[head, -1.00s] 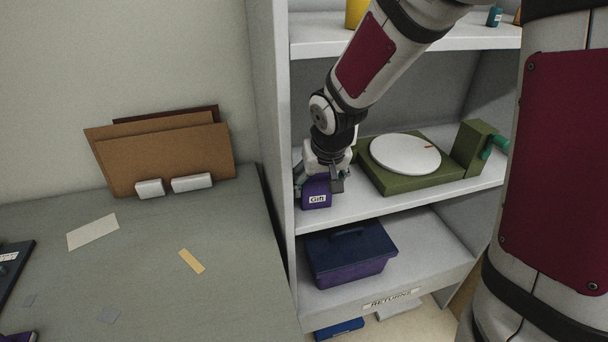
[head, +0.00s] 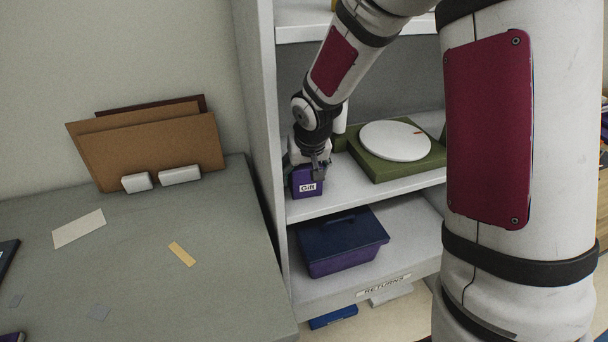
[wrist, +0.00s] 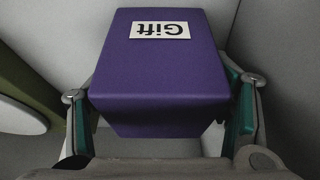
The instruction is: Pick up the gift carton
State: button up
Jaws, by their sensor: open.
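The gift carton (head: 307,183) is a small purple box with a white "Gift" label. It stands on the middle shelf at its left end. In the wrist view the carton (wrist: 160,75) fills the middle, between the two green-padded fingers. My gripper (head: 308,168) is at the carton from above and behind in the head view. In the wrist view my gripper (wrist: 162,118) is open, with a finger on each side of the carton and narrow gaps by the pads. The carton's far lower part is hidden.
The shelf's left side panel (head: 259,120) is close beside the carton. A green device with a round white plate (head: 395,141) stands to the right on the same shelf. A purple lidded box (head: 342,240) is on the shelf below. A grey desk (head: 140,270) is at left.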

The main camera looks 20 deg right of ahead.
jog(key=c, duration=1.1)
jog(key=shift+r+p, duration=1.2)
jog(key=shift+r, duration=0.5)
jog(key=shift+r, duration=0.1)
